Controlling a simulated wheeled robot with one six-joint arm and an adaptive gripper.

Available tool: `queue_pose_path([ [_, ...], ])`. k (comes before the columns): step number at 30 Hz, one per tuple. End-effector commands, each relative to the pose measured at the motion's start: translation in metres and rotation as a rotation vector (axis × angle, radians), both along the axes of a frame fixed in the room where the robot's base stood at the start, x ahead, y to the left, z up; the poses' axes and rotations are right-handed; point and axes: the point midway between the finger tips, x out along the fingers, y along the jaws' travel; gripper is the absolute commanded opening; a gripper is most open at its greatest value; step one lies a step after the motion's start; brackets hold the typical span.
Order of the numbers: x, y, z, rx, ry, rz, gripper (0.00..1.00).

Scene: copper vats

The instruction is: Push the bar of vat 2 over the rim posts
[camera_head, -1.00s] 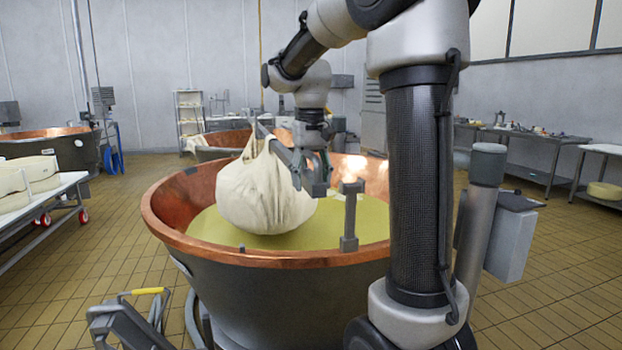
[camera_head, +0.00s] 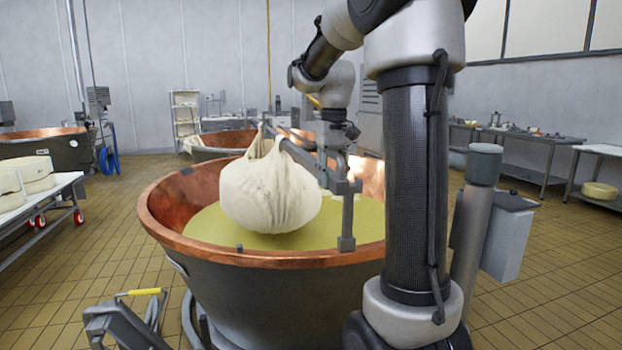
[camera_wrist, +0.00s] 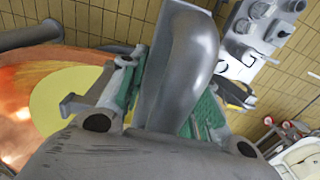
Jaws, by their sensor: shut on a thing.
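The copper vat (camera_head: 168,222) stands in front of me, with yellow liquid (camera_head: 210,228) inside. A full white cloth bundle (camera_head: 268,195) hangs from the grey bar (camera_head: 309,163) over the liquid. The bar slopes down toward me, and its near end is at the top of the grey rim post (camera_head: 347,222). I cannot tell whether it rests on the post or hangs just above. My gripper (camera_head: 334,148) is at the bar near this end, partly hidden. In the wrist view my gripper's green-padded fingers (camera_wrist: 165,95) are closed around the grey bar (camera_wrist: 180,60).
More copper vats (camera_head: 45,133) stand at the back and left. A white cart with cheese wheels (camera_head: 35,170) is at the left edge. A yellow-handled grey fixture (camera_head: 125,318) stands before the vat. Side tables (camera_head: 540,150) line the right wall.

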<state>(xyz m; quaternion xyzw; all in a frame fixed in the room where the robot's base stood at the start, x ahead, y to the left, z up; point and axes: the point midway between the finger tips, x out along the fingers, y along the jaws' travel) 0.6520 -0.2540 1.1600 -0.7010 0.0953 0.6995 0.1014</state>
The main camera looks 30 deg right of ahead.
Motion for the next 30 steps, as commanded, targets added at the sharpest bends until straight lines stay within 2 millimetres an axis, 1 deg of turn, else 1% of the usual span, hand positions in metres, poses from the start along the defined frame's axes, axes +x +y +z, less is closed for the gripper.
queue_pose_path([
  [1, -0.008, -0.021, 0.000, -0.015, 0.009, -0.009, 0.00],
  [3, -0.013, -0.039, 0.001, -0.015, 0.009, -0.009, 0.00],
  [9, -0.025, -0.083, 0.001, -0.015, 0.009, -0.006, 0.00],
  [12, -0.029, -0.097, 0.001, -0.014, 0.008, -0.005, 0.00],
  [15, -0.032, -0.106, 0.001, -0.012, 0.008, -0.004, 0.00],
  [18, -0.033, -0.112, 0.001, -0.013, 0.007, -0.003, 0.00],
  [29, -0.034, -0.116, 0.002, -0.017, 0.006, -0.002, 0.00],
  [30, -0.034, -0.116, 0.002, -0.017, 0.006, -0.002, 0.36],
])
